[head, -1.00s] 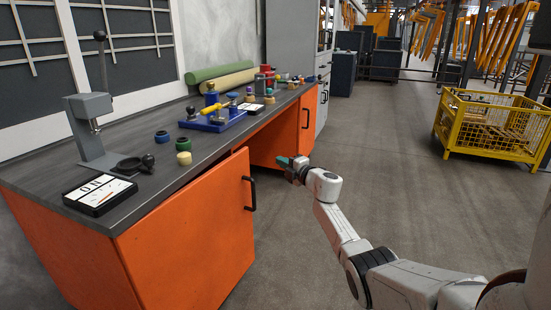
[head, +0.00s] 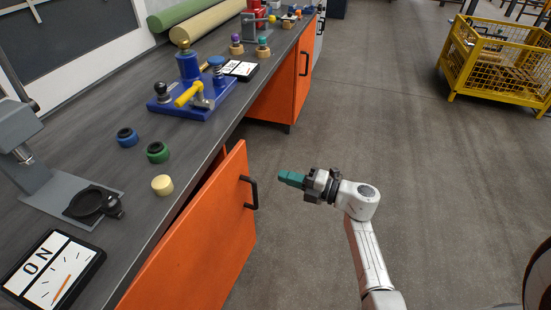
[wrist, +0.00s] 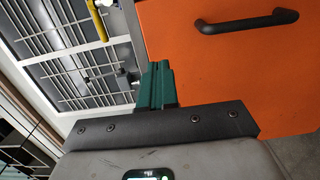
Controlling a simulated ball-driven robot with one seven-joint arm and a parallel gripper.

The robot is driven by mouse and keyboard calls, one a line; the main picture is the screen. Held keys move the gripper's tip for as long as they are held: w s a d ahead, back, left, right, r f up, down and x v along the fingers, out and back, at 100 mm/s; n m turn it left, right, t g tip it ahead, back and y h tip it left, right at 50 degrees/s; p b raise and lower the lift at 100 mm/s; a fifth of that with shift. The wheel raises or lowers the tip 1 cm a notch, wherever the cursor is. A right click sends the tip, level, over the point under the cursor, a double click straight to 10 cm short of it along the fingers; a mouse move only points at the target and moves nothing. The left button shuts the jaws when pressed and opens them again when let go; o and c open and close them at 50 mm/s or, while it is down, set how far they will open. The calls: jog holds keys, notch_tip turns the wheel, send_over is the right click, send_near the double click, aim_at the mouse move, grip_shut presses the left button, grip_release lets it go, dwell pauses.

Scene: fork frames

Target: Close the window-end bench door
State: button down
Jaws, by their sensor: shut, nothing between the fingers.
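The near orange bench door (head: 205,240) stands partly open, its free edge swung out from the bench front with a dark gap behind it. Its black bar handle (head: 250,192) is on the outer face near that free edge. My gripper (head: 291,178) is shut and empty, its teal fingers pointing left toward the handle, apart from it in the head view. In the wrist view the shut fingers (wrist: 155,87) are beside the orange door face (wrist: 230,75), with the handle (wrist: 247,22) up and right. Contact with the door cannot be told there.
The grey bench top (head: 130,205) carries a blue fixture (head: 190,105), small round pots and an ON panel (head: 52,272). A farther orange door (head: 303,68) looks shut. A yellow wire crate (head: 495,65) stands at right. The floor between is clear.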

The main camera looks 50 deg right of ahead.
aim_at(237, 161)
jog(key=b+x, duration=0.2)
jog(key=x, duration=1.1)
jog(key=b+x, duration=0.2)
jog(key=x, duration=0.3)
jog(key=shift+f, duration=0.1)
jog(key=shift+d, duration=0.1)
jog(key=shift+s, duration=0.1)
